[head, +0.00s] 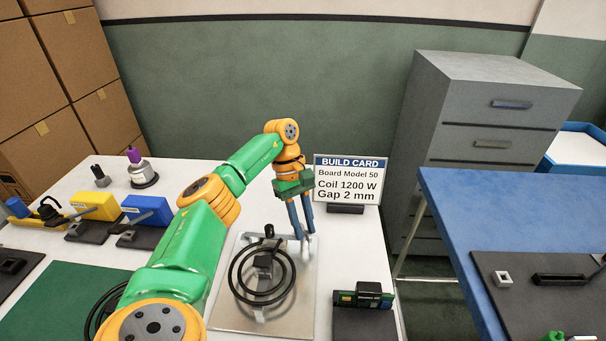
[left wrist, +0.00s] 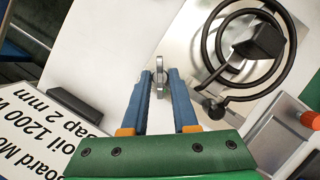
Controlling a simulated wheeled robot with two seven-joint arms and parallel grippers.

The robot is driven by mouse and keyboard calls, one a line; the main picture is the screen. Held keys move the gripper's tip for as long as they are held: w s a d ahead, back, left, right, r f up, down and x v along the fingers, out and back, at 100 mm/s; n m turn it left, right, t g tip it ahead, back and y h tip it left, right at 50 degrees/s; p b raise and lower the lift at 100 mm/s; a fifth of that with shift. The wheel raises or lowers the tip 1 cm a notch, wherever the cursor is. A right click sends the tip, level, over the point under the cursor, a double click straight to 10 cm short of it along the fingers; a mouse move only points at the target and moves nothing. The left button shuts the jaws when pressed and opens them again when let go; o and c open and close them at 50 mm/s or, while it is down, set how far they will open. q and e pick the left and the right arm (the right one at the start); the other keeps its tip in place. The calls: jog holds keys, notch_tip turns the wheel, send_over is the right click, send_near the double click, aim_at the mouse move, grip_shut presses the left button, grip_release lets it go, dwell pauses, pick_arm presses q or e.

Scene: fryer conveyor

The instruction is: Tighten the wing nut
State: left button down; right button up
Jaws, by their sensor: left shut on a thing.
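My left gripper (head: 304,236) reaches down at the back right corner of a metal plate (head: 226,316). A black ring-shaped coil (head: 235,290) lies on this plate, with a dark block at its middle. In the left wrist view my left gripper (left wrist: 164,73) has its blue fingers close together on a small silver piece, which looks like the wing nut (left wrist: 160,62). The nut is at the plate's edge, beside the coil (left wrist: 205,50). The fingers partly hide the nut, and its thread does not show.
A build card (head: 350,178) stands just behind and right of my left gripper. A circuit board (head: 345,299) in a dark holder is at front right. Yellow (head: 97,206) and blue (head: 147,208) bins stand left. A blue table (head: 500,215) is right, across a gap.

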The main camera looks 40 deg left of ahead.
pick_arm(q)
jog(key=shift+f, duration=0.1)
dwell(0.4)
jog(key=c, duration=0.7)
grip_release()
jog(key=shift+r, duration=0.25)
jog(key=p+v, duration=0.1)
jog(key=v, duration=0.5)
jog(key=shift+a+r, duration=0.2)
jog(key=shift+r, duration=0.1)
